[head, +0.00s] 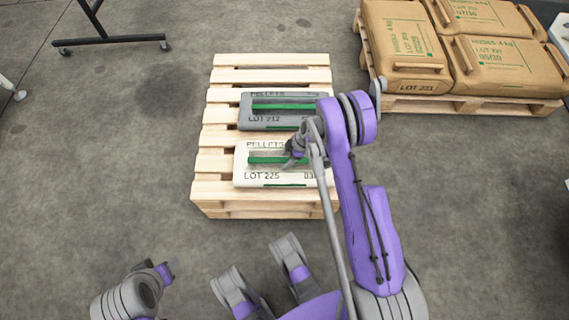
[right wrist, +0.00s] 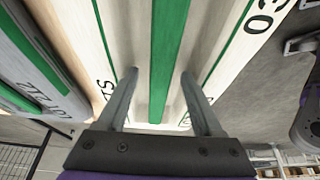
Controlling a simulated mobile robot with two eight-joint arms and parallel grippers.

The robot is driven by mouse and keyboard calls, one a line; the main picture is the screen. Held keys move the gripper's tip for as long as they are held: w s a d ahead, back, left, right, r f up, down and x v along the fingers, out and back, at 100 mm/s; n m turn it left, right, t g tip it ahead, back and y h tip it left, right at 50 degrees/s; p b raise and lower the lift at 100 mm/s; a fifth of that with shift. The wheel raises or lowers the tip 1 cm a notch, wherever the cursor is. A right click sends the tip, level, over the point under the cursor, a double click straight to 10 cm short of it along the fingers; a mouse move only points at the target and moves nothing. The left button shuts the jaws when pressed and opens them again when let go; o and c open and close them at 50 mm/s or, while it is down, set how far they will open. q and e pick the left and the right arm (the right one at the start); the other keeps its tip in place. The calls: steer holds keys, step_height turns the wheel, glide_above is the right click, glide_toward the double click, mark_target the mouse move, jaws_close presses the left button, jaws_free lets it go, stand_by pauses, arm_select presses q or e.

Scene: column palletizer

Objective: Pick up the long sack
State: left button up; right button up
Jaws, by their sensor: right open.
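Two sacks with green grips lie side by side on a wooden pallet (head: 226,75). The nearer one is a white sack (head: 242,166) marked LOT 225, and the farther one is a grey sack (head: 270,124) marked LOT 212. They look about equally long. My right gripper (head: 292,160) is over the right half of the white sack and hides part of it. In the right wrist view, the right gripper (right wrist: 158,76) is open, with the white sack's green grip (right wrist: 166,55) running between its fingers. Contact cannot be told.
Several brown sacks (head: 480,55) lie on another pallet (head: 515,105) at the back right. A dark wheeled stand (head: 110,39) is at the top left. The concrete floor left of the middle pallet is clear.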

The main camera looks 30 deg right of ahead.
jaws_close()
steer(key=shift+r, duration=0.15)
stand_by(1.2)
